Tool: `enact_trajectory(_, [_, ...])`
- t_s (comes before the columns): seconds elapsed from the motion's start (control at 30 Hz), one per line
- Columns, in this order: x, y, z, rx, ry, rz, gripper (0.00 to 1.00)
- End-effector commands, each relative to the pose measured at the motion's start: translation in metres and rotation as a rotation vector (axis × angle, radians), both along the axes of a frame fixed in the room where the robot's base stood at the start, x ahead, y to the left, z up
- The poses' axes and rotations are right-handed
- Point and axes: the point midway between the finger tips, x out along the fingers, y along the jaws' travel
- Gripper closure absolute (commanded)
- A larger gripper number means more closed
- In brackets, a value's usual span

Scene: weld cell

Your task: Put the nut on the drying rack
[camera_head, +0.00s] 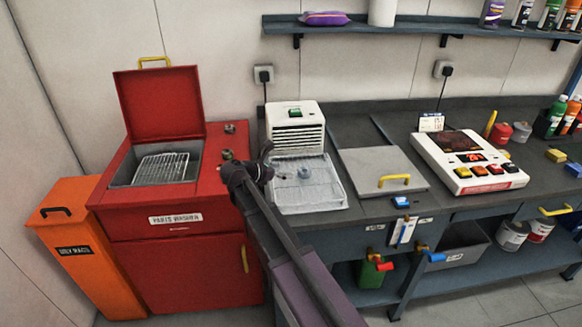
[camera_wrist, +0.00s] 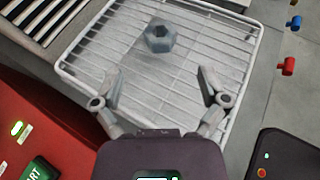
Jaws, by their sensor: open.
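The grey hex nut (camera_head: 304,172) lies on the wire drying rack (camera_head: 330,203) in the head view. In the wrist view the nut (camera_wrist: 159,37) rests flat on the bars of the rack (camera_wrist: 262,60), toward its far side, with its hole facing up. My gripper (camera_wrist: 158,78) is open and empty above the rack. Its two fingers are spread wide, and the nut shows beyond the fingertips, apart from them. In the head view my dark wrist hides the gripper's fingers, left of the rack.
A white vented box (camera_head: 297,140) stands behind the rack. The red parts washer (camera_head: 185,225), lid up with a wire basket (camera_head: 160,168) inside, is on the left. A grey lidded panel (camera_head: 375,164) and a white control box (camera_head: 462,183) are on the bench to the right.

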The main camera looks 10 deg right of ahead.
Motion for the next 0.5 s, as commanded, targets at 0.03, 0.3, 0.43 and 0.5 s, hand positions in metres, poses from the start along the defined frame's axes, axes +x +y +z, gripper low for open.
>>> enact_trajectory(0.03, [-0.0024,0.0038,0.0032,0.0,0.0,0.0,0.07])
enact_trajectory(0.3, [-0.0059,0.0106,0.0047,0.0,0.0,0.0,0.07])
enact_trajectory(0.43, [-0.0058,0.0105,0.0045,0.0,0.0,0.0,0.07])
enact_trajectory(0.5, [-0.0058,0.0105,0.0045,0.0,0.0,0.0,0.07])
